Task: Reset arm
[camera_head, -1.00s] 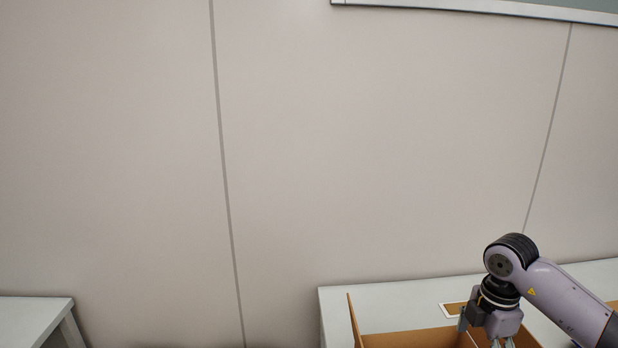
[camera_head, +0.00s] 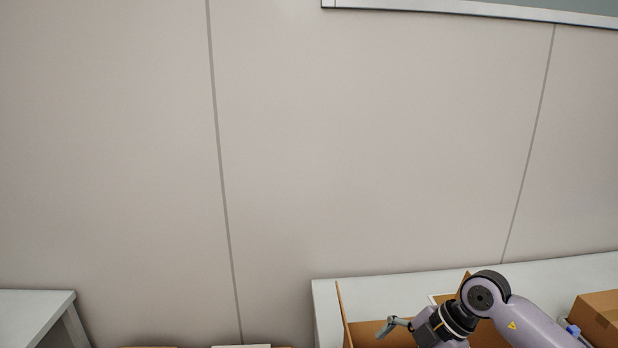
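My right arm comes in from the lower right, and its gripper (camera_head: 392,326) points left over the open cardboard box. One grey finger shows clearly; the other finger is not clear, so I cannot tell whether it is open or shut. I see nothing held in the visible part. My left gripper is not in view.
An open cardboard box (camera_head: 344,316) stands at the light grey table (camera_head: 385,290), partly behind my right arm. A closed brown box (camera_head: 599,314) is at the right edge. Another light table (camera_head: 30,312) is at lower left. The wall (camera_head: 360,140) fills the back.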

